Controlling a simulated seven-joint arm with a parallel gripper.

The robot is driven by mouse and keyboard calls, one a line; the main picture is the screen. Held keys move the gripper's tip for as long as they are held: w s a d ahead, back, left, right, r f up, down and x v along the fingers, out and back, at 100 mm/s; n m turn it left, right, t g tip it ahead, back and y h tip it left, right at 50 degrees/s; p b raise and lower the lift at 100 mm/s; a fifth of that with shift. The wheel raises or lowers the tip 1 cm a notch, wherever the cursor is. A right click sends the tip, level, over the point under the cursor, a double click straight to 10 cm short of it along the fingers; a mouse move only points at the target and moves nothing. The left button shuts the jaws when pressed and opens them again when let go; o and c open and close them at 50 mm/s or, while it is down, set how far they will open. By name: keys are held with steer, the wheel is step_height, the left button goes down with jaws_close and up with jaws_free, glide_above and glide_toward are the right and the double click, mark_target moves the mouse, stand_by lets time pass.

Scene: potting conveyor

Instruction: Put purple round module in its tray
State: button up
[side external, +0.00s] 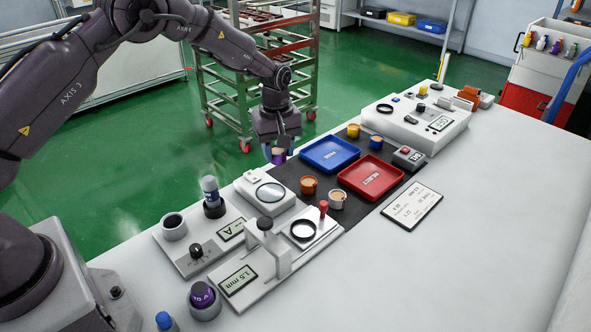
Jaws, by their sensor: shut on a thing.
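My gripper (275,150) is shut on the purple round module (279,159) and holds it above the dark belt, left of the blue tray. The module's purple side shows below the fingers; the jaws hide part of it. The blue tray (305,154) lies flat on the dark belt (285,174), and the red tray (345,180) lies in front of it to the right.
Yellow (353,131) and blue (376,143) ones stand behind the trays. A magnifier device (257,208) and press fixture (283,250) stand nearer.

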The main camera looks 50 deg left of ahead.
glide_above(293, 182)
step_height(293, 182, down, 6)
steer(key=shift+s+r, duration=0.15)
steer(key=shift+f, duration=1.6)
steer(key=shift+f, duration=0.15)
steer(key=o, duration=0.7)
step_height(293, 182, up, 12)
steer(key=shift+r, duration=0.25)
